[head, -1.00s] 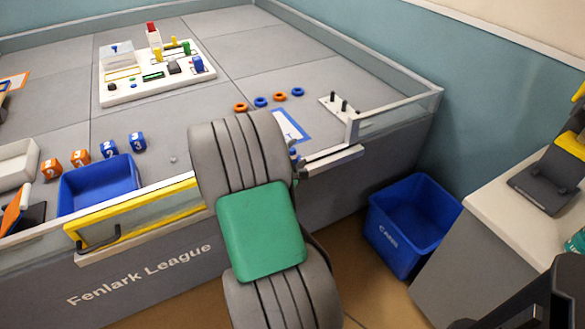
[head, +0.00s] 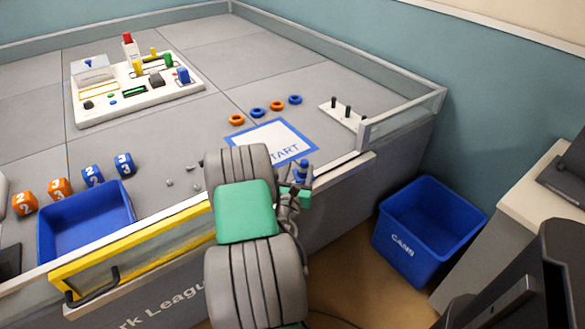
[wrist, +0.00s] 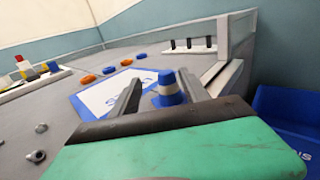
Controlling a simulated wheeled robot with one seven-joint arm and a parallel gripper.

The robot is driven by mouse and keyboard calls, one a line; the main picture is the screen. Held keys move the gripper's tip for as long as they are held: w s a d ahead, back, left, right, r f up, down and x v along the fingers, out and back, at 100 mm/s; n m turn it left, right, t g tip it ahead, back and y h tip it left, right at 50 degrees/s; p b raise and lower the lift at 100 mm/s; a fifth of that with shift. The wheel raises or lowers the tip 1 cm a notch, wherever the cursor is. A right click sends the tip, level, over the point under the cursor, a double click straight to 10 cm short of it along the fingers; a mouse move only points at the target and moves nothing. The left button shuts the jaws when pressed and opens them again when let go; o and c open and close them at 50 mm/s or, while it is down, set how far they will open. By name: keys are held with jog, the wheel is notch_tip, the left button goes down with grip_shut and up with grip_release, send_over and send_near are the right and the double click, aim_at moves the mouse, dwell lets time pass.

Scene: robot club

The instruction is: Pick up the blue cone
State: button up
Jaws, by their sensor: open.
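The blue cone (wrist: 168,86), with a white band, stands upright near the start pad (wrist: 105,92) at the table's near edge. In the head view, the cone (head: 304,170) shows just beyond my gripper (head: 296,191), partly hidden by it. In the wrist view, my gripper (wrist: 160,79) is open, with one finger to each side of the cone in the picture. I cannot tell whether either finger touches it. The cone's base is partly hidden.
A low clear wall (head: 400,105) and a pegged white strip (head: 340,112) lie to the right. Orange and blue rings (head: 257,112) lie beyond the pad. Numbered cubes (head: 93,175), a blue tray (head: 85,225) and a yellow-framed gate (head: 140,245) are left. A blue bin (head: 425,230) stands on the floor.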

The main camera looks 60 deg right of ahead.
jog(key=x, duration=0.2)
jog(key=p+x, duration=0.1)
jog(key=x, duration=0.2)
jog(key=p+x, duration=0.1)
jog(key=x, duration=0.1)
jog(key=shift+s+d+f, duration=0.15)
jog(key=shift+s+d, duration=0.15)
jog(key=shift+d, duration=0.15)
grip_shut()
